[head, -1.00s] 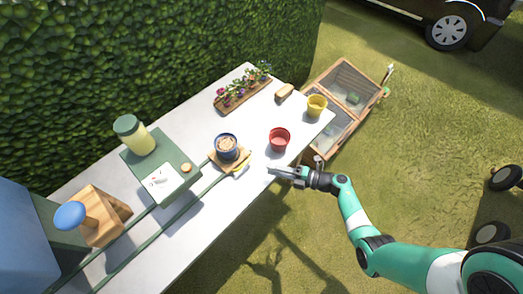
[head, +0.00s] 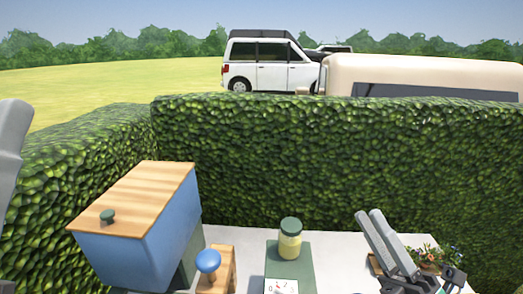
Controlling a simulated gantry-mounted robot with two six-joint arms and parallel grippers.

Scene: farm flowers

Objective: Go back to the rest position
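My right gripper (head: 368,214) is at the lower right in the head view, its two grey fingers pointing up and left. The fingers lie close side by side, and I cannot tell whether they are apart or closed. Nothing shows between them. It appears in front of the white table (head: 345,245) and partly hides a planter of flowers (head: 432,258). A grey part at the left edge appears to be my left gripper (head: 10,150), cut off by the frame; its fingers cannot be made out.
A blue box with a wooden lid (head: 140,235) stands at the lower left. A wooden block with a blue knob (head: 208,262) is beside it. A jar with a green lid (head: 290,240) stands on a green surface (head: 300,262). A tall hedge (head: 330,160) is behind the table.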

